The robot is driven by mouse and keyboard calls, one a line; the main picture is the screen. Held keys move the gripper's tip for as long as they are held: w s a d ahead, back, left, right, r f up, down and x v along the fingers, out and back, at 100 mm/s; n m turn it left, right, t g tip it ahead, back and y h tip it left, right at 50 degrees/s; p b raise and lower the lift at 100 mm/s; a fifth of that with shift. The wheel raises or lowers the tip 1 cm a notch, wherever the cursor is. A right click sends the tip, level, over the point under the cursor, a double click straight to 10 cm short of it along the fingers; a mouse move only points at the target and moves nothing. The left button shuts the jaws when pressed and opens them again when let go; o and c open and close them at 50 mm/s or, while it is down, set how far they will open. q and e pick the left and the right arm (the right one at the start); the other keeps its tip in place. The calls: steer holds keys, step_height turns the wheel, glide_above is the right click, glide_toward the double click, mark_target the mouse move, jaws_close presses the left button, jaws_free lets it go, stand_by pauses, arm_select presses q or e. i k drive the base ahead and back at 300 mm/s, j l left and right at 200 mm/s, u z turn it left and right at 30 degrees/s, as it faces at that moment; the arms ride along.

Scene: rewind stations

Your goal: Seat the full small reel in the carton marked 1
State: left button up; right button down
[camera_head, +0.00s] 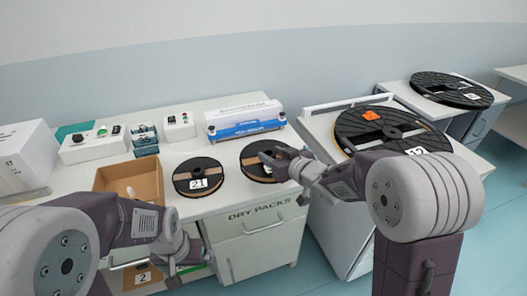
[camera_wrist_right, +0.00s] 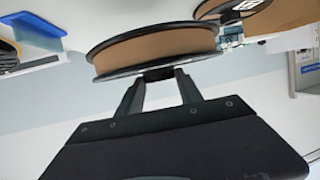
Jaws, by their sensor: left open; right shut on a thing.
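A small black reel (camera_head: 256,171) is at the front of the white bench; its number is not visible. My right gripper (camera_head: 282,163) is shut on its edge. In the right wrist view this reel (camera_wrist_right: 158,48) has a wide brown winding between black flanges, and my right gripper's fingertips (camera_wrist_right: 158,74) meet at its rim. A second small reel (camera_head: 186,182), marked 21, lies flat to the left. An open brown carton (camera_head: 140,171) stands left of it; no number shows on it. My left gripper (camera_head: 185,262) is open and empty, low in front of the bench.
A lower carton (camera_head: 128,281) bears a label 2. Large reels (camera_head: 375,125) lie on the right-hand cabinet and the far table. Control boxes (camera_head: 95,145) and a blue-white box (camera_head: 245,119) stand at the bench's back. A drawer unit marked DRY PACKS (camera_head: 265,240) is below.

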mark_target(133, 195)
steer(key=u, duration=1.25)
steer(key=i+j+z, duration=0.2)
steer(key=j, duration=0.15)
steer(key=j+z, duration=0.25)
steer(key=i+j+z, duration=0.2)
steer(key=j, duration=0.3)
steer(key=k, duration=0.05)
